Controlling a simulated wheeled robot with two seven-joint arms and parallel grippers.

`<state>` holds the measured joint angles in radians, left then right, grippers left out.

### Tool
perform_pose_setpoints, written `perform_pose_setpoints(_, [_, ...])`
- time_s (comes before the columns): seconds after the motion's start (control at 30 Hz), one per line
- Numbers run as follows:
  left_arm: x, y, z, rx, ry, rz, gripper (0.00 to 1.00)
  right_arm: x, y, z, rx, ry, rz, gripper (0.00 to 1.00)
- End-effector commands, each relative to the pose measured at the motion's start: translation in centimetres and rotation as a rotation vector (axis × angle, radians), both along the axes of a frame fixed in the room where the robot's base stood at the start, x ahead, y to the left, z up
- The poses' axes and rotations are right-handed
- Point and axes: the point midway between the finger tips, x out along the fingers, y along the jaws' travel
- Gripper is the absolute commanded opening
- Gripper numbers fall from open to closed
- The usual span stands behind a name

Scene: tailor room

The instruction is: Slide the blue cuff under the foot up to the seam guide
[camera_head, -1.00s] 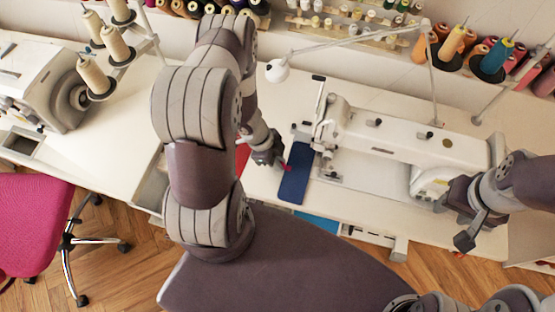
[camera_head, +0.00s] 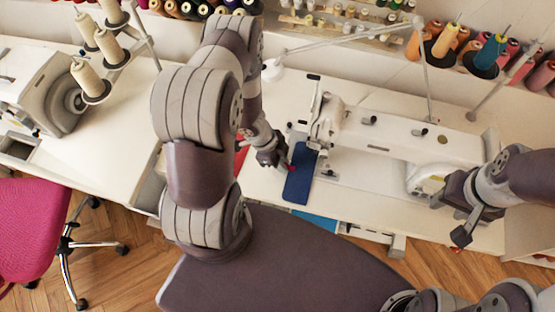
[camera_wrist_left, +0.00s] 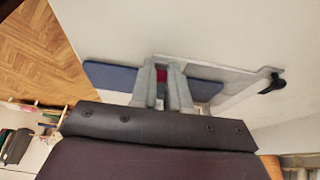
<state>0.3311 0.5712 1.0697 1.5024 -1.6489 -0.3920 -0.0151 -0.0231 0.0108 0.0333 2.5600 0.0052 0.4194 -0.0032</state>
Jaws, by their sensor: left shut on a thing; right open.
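The blue cuff (camera_head: 300,184) lies flat as a dark blue strip at the left end of the white sewing machine (camera_head: 395,133), its far end close by the machine's head. In the left wrist view the cuff (camera_wrist_left: 108,76) shows on both sides of my fingers. My left gripper (camera_head: 284,165) is shut at the cuff's left edge, with a small red piece (camera_wrist_left: 162,74) between its fingers (camera_wrist_left: 162,88). The foot and the seam guide are too small or hidden to make out. My right gripper (camera_head: 453,220) is open and empty, near the machine's right end.
A thread stand with cream cones (camera_head: 90,75) and another machine (camera_head: 48,90) stand at left. A pink chair (camera_head: 30,220) is at front left. The white tabletop left of my left gripper is mostly clear.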

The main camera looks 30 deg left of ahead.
Motion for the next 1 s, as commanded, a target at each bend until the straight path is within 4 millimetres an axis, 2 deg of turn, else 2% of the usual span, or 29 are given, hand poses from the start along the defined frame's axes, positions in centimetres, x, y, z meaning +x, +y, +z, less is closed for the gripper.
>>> perform_pose_setpoints(0.17, [0.0, 0.0, 0.0, 0.000, 0.000, 0.000, 0.00, 0.0, 0.0, 0.0, 0.000, 0.000, 0.000, 0.43])
perform_pose_setpoints(0.2, [0.0, 0.0, 0.0, 0.000, 0.000, 0.000, 0.25, 0.0, 0.0, 0.0, 0.000, 0.000, 0.000, 0.43])
perform_pose_setpoints(0.27, [0.0, 0.0, 0.0, 0.000, 0.000, 0.000, 0.45, 0.0, 0.0, 0.0, 0.000, 0.000, 0.000, 0.43])
perform_pose_setpoints(0.53, [0.0, 0.0, 0.0, 0.000, -0.001, 0.000, 0.45, 0.0, 0.0, 0.0, 0.000, 0.000, 0.000, 0.43])
perform_pose_setpoints(0.67, [0.0, 0.3, 0.9, 0.001, -0.002, 0.000, 0.45, 0.0, 0.0, 0.2, 0.000, 0.000, 0.000, 0.43])
perform_pose_setpoints(0.77, [-0.1, 1.0, 2.6, 0.001, -0.003, 0.001, 0.45, 0.0, 0.0, 0.6, 0.000, 0.000, 0.000, 0.43])
perform_pose_setpoints(1.0, [-0.7, 3.4, 8.7, 0.001, -0.003, 0.003, 0.45, 0.0, 0.0, 2.2, 0.000, 0.000, 0.000, 0.43])
